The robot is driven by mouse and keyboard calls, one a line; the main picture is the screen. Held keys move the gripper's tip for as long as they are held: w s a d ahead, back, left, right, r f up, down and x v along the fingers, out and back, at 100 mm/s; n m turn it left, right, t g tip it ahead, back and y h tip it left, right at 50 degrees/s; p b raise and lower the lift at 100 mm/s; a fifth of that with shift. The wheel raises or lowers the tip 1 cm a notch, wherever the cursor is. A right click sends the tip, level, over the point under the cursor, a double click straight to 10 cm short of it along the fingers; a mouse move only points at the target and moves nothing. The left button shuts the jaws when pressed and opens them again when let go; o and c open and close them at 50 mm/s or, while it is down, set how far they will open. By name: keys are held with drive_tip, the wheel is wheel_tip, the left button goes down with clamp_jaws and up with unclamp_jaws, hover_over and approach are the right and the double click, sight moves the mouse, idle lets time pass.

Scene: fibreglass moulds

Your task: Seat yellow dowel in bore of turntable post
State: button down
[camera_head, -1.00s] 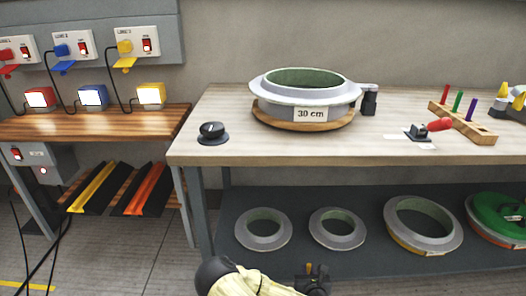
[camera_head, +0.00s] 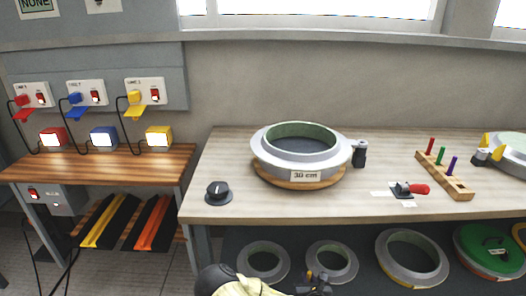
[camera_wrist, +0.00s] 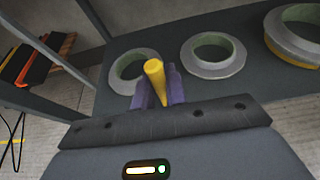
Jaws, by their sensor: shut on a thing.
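The yellow dowel (camera_wrist: 154,78) stands between the two fingers of my gripper (camera_wrist: 157,90) in the wrist view, and the fingers are shut on it. In the head view my gripper (camera_head: 315,285) is at the bottom edge, low in front of the bench, with only a small yellow bit of the dowel showing. The round wooden turntable (camera_head: 284,183) on the bench carries a grey mould ring labelled 30 cm (camera_head: 275,160). A short dark post (camera_head: 359,155) stands at its right side. I cannot make out the bore.
A black knob (camera_head: 218,193) sits on the bench's front left. A wooden rack (camera_head: 455,184) with red, green and purple dowels stands right, beside a red-handled clamp (camera_head: 412,189). Several rings, including a grey ring (camera_head: 264,262), lie on the lower shelf under the bench edge.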

drive_tip(key=s+r+p, duration=0.3)
drive_tip(key=r+p, duration=1)
drive_tip(key=s+r+p, duration=0.3)
drive_tip(key=r+p, duration=1)
drive_tip(key=p, duration=0.1)
drive_tip(key=shift+s+r, duration=0.3)
drive_tip(key=shift+r, duration=0.05)
